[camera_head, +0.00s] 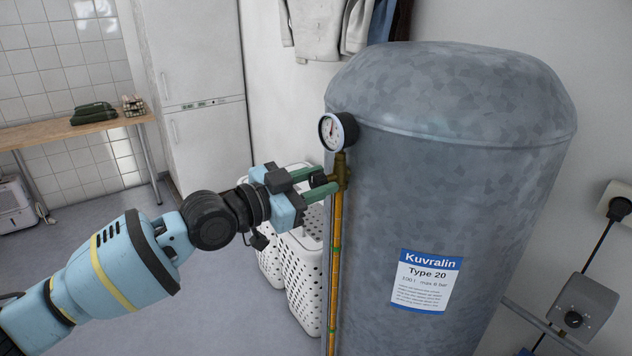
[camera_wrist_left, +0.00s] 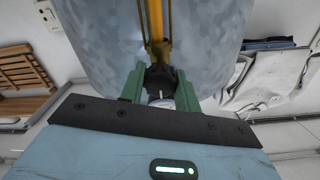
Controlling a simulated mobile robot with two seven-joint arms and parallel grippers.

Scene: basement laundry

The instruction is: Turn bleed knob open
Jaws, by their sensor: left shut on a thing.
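The bleed knob (camera_head: 318,181) is small and black, on the brass fitting (camera_head: 341,170) at the side of the grey tank, below the round gauge (camera_head: 337,131). My left gripper (camera_head: 321,187) reaches it from the left, with its green fingers on either side of the knob. In the left wrist view the black knob (camera_wrist_left: 160,78) sits between the two green fingers of the gripper (camera_wrist_left: 160,82), which is shut on it. A white mark shows on the knob's face there. My right gripper is not in view.
The tank (camera_head: 450,160) fills the right side, with a yellow sight tube (camera_head: 336,260) down its edge. White perforated baskets (camera_head: 305,275) stand close behind my left gripper. A control box (camera_head: 583,308) is at the right. The floor at the lower middle is clear.

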